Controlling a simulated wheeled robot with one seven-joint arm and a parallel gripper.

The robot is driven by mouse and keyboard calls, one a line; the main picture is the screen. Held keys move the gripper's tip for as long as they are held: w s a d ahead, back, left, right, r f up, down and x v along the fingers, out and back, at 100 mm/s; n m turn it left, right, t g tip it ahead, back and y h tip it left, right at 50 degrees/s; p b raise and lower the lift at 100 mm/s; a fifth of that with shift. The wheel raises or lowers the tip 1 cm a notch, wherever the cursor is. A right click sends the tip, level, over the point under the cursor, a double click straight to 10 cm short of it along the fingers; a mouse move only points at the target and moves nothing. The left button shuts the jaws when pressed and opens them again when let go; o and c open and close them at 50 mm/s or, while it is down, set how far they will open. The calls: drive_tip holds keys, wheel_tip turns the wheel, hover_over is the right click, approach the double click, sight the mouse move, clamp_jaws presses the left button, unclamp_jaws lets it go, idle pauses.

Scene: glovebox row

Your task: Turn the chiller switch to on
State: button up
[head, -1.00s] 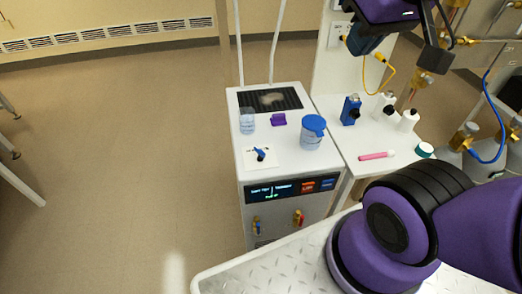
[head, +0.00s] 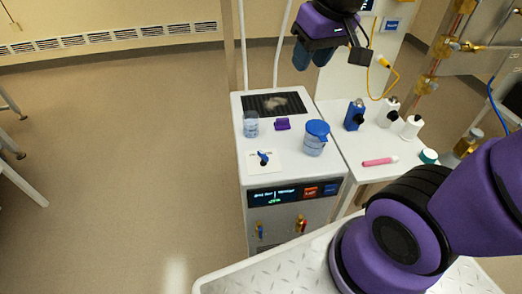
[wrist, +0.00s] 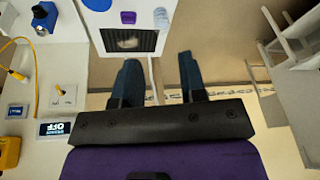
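The chiller appears to be the white cabinet (head: 262,178) with a dark display (head: 285,194) on its front; the text is too small to read. A blue-handled switch (head: 263,157) sits on a white plate on its top, near the front. My gripper (head: 312,55) is high above and behind the cabinet's back right. In the wrist view, my gripper (wrist: 160,72) has its two fingers apart with nothing between them. That view also shows a small switch on a plate (wrist: 63,96) on a wall panel, beside an upside-down display (wrist: 57,129) reading OFF.
The cabinet top also holds a dark grille (head: 273,104), a clear beaker (head: 251,124), a purple block (head: 283,124) and a blue-lidded jug (head: 315,138). A side table holds bottles (head: 355,115) and a pink tube (head: 380,161). A yellow cable (head: 386,82) hangs nearby.

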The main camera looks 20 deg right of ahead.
drive_tip(key=w+a+f+g, duration=0.2)
drive_tip(key=w+a+f, duration=0.1)
drive_tip(key=w+f, duration=0.55)
drive_tip(key=n+g+h, duration=0.1)
drive_tip(key=n, duration=0.1)
approach(261, 152)
wheel_tip(261, 152, down, 9)
drive_tip(key=shift+w+a+f, duration=0.15)
clamp_jaws()
